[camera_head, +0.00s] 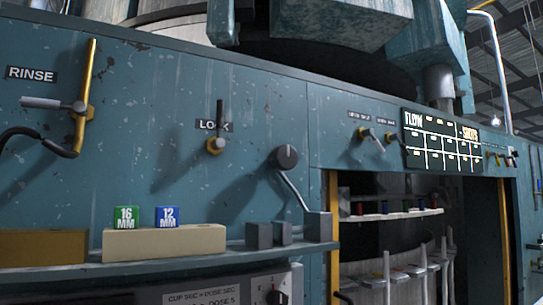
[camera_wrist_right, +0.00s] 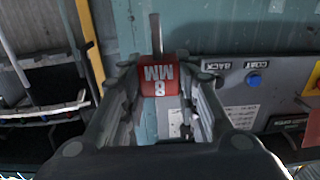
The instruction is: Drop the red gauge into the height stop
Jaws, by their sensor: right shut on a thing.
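The red gauge (camera_wrist_right: 159,87), marked 8 MM, sits between the fingers of my right gripper (camera_wrist_right: 158,70) in the right wrist view. The gripper is shut on it, and its lettering appears upside down. Neither gripper shows in the head view. Grey blocks (camera_head: 259,236) stand on the ledge in the head view, with a taller grey block (camera_head: 319,226) to their right under a bent lever. These look like the height stop, but I cannot be sure. The red gauge is not visible in the head view.
A green 16 MM gauge (camera_head: 126,218) and a blue 12 MM gauge (camera_head: 167,217) sit on a beige block (camera_head: 200,240) left of the grey blocks. A bent lever (camera_head: 290,180) hangs above the ledge (camera_head: 220,258). A yellow post (camera_head: 333,230) borders the opening at right.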

